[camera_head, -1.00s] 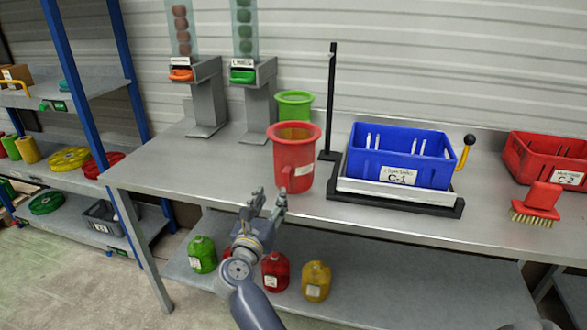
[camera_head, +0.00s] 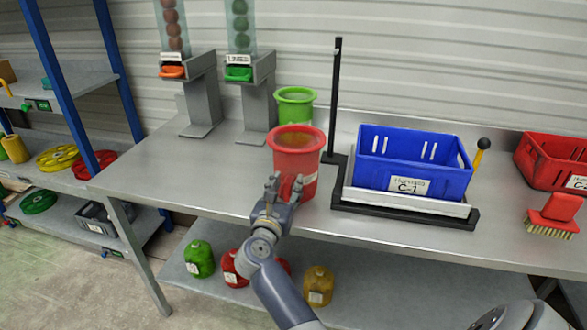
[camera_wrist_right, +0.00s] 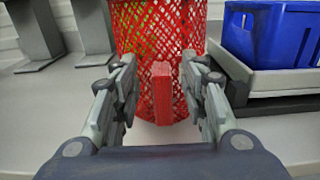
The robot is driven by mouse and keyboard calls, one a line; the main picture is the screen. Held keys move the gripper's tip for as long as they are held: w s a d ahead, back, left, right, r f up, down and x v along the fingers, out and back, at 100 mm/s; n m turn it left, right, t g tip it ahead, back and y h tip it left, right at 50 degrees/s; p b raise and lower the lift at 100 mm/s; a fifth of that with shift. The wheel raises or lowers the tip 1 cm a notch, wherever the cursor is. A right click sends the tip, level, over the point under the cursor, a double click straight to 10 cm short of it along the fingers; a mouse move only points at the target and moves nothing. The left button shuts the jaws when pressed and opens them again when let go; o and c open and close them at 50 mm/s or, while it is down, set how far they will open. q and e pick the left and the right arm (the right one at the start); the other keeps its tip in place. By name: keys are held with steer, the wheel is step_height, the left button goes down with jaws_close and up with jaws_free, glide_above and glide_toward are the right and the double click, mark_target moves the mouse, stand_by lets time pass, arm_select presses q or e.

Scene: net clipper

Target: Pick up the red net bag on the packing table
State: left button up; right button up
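The red net bag (camera_head: 297,152) stands upright on the packing table (camera_head: 150,165), open at the top with a wide red rim. In the right wrist view its red mesh (camera_wrist_right: 160,35) fills the middle, with a solid red upright strip (camera_wrist_right: 163,92) in front. My right gripper (camera_head: 285,186) is at the near side of the bag, low down. In the right wrist view the right gripper (camera_wrist_right: 160,85) is open, its fingers apart on either side of the strip. I cannot tell whether they touch the mesh. My left gripper is not in view.
A green net bag (camera_head: 295,98) stands behind the red one. A blue crate (camera_head: 413,180) sits on a scale (camera_head: 405,208) to the right, beside a black post (camera_head: 333,100). A red brush (camera_head: 557,212) and red crate (camera_head: 560,165) are further right. Two dispensers (camera_head: 200,90) stand behind left.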

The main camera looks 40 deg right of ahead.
steer(key=shift+w+d+f, duration=0.15)
steer(key=shift+w+f, duration=0.05)
steer(key=shift+w, duration=0.05)
steer(key=shift+s+r, duration=0.1)
steer(key=shift+s, duration=0.05)
steer(key=shift+s+a+r, duration=0.25)
steer(key=shift+s+r, duration=0.05)
steer(key=shift+s, duration=0.05)
steer(key=shift+c, duration=1.3)
steer(key=shift+s+a+r, duration=0.1)
steer(key=shift+s+r, duration=0.05)
steer(key=c, duration=0.4)
jaws_close()
steer(key=shift+f, duration=0.25)
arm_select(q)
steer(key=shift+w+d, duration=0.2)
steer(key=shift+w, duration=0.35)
arm_select(e)
steer(key=shift+r, duration=0.1)
